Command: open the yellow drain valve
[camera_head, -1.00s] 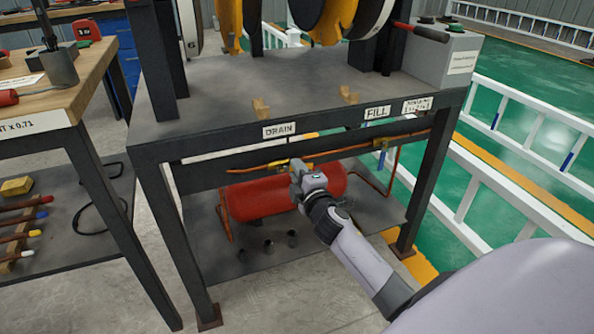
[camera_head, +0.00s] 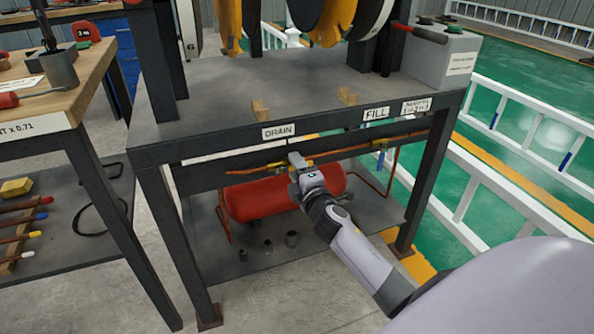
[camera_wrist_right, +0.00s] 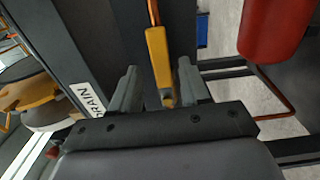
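The yellow drain valve handle (camera_wrist_right: 158,62) shows in the right wrist view as a flat yellow lever. Its near end lies between the two fingers of my right gripper (camera_wrist_right: 158,90). The fingers are apart, one on each side of the lever, with gaps visible. In the head view the yellow handle (camera_head: 275,167) shows on the copper pipe below the DRAIN label (camera_head: 279,131). My right gripper (camera_head: 296,166) reaches it there and hides part of it. My left gripper is not in view.
A red tank (camera_head: 262,199) lies on the lower shelf behind my right arm, with small dark cups (camera_head: 291,239) in front. The dark bench frame (camera_head: 200,150) runs just above the pipe. A FILL label (camera_head: 376,113) is farther right. A wooden table (camera_head: 85,75) stands at left.

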